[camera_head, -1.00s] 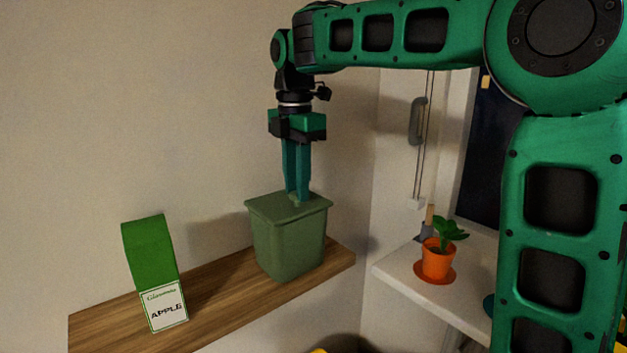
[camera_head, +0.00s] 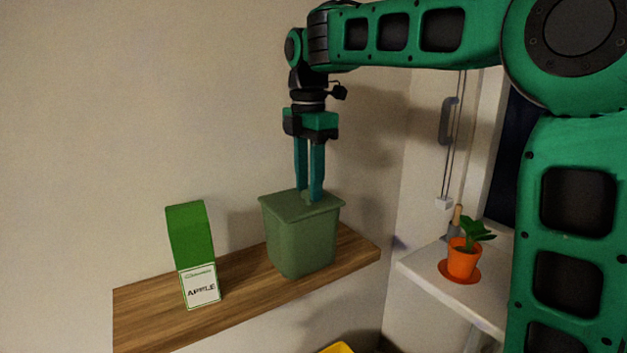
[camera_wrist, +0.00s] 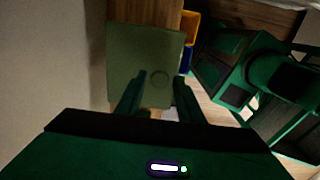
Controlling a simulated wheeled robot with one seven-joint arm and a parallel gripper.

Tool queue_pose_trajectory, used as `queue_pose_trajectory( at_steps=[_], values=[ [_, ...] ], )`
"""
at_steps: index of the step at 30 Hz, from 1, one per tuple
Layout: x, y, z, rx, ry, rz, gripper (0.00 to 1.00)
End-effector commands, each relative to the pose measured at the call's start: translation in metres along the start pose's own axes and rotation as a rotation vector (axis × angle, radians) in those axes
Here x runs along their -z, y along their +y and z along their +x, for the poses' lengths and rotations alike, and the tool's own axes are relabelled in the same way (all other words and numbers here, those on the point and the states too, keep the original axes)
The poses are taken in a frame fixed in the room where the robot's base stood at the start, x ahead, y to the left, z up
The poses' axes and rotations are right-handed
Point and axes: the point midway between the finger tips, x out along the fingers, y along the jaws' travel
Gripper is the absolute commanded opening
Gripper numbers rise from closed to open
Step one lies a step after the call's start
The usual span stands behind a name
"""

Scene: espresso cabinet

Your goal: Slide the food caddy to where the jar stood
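The food caddy (camera_head: 302,243) is a green lidded bin, upright on the wooden shelf. Its lid also shows in the wrist view (camera_wrist: 135,50). Whether a finger touches the knob I cannot tell. No jar is in view.
A green and white apple carton (camera_head: 200,285) stands on the shelf (camera_head: 150,318), left of the caddy with a small gap. Bare shelf lies right of the caddy. A potted plant (camera_head: 463,262) stands on a white ledge (camera_head: 425,275) to the right. A wall runs behind the shelf.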

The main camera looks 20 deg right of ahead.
Motion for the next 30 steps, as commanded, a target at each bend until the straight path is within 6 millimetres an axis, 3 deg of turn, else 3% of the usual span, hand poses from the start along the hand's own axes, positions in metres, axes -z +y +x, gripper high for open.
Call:
queue_pose_trajectory(
  at_steps=[14,30],
  values=[
    [0.000,0.000,-0.007,-0.002,-0.001,0.000,0.46],
    [0.000,0.002,-0.086,-0.004,-0.001,0.000,0.46]
  ],
)
